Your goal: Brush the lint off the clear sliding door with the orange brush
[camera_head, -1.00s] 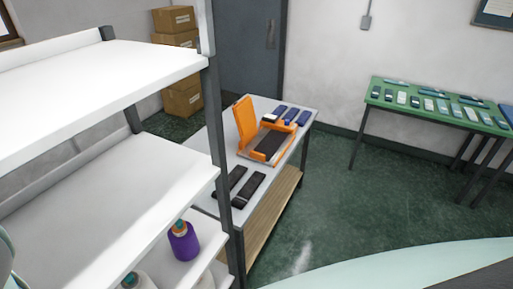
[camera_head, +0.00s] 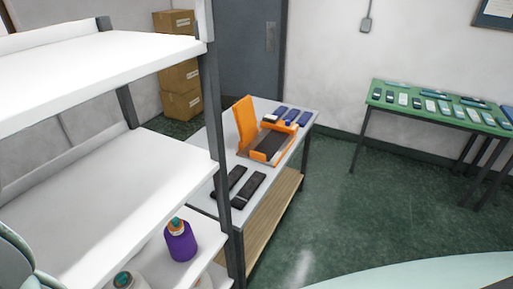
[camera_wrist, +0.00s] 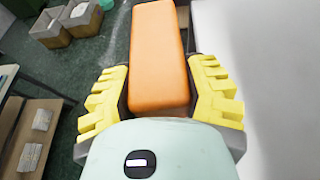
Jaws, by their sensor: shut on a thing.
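The orange brush (camera_wrist: 158,60) shows in the wrist view as a long orange block. My gripper (camera_wrist: 160,95), with yellow ridged fingers, is shut on it, one finger on each side. The brush points away from the wrist, and its bristles are not visible. A pale, plain surface (camera_wrist: 270,70) lies to the right of the gripper in the wrist view; I cannot tell what it is. I cannot make out the clear sliding door or any lint in these views. The gripper is not visible in the head view.
A green table (camera_head: 440,105) stands at right.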

